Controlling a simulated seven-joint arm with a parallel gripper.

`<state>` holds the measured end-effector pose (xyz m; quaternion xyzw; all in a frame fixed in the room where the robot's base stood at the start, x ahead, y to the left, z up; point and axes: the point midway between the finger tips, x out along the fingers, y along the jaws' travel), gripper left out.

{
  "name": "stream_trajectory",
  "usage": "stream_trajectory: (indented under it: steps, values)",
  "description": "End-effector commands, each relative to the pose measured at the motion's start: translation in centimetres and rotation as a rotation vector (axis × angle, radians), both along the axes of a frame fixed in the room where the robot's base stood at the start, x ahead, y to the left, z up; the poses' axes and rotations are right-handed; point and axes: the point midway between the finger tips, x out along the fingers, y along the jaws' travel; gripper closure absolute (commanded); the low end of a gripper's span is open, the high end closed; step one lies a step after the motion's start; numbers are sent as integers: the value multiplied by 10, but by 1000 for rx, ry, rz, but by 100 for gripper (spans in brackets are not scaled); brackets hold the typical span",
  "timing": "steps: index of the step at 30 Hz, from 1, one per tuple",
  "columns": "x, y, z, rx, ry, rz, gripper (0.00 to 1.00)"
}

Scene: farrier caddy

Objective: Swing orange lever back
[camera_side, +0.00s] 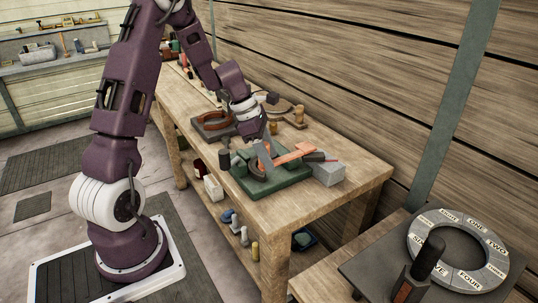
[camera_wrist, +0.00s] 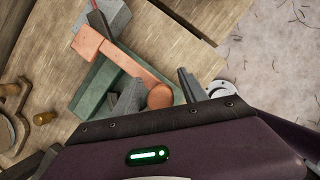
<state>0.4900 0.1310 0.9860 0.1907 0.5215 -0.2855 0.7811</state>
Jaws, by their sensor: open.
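The orange lever (camera_side: 293,156) lies across a green base (camera_side: 283,180) on the workbench. In the wrist view, the lever (camera_wrist: 128,65) runs from a wide orange end at upper left to a rounded end at lower right. My gripper (camera_side: 262,152) is over the left part of the green base in the side view. In the wrist view, my gripper (camera_wrist: 158,92) is open, with the lever's rounded end showing between its two fingers. I cannot tell whether either finger touches it. The green base (camera_wrist: 92,103) is partly hidden by the lever and gripper.
A grey block (camera_side: 328,173) stands by the lever's right end. A horseshoe-shaped piece (camera_side: 212,124) and wooden pegs sit farther back on the workbench (camera_side: 330,205). A ring marked with number words (camera_side: 485,245) lies on a nearer stand. The bench's front right corner is clear.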

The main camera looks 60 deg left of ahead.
Motion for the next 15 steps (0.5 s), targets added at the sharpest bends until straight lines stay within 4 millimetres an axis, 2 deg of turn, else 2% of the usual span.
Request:
stream_trajectory:
  steps: [2, 10, 15]
  values:
    - [-1, 1, 4, 1, -1, 0, 50]
    - [-15, 14, 53, 3, -4, 0, 50]
    - [-20, 17, 66, 1, -1, -1, 50]
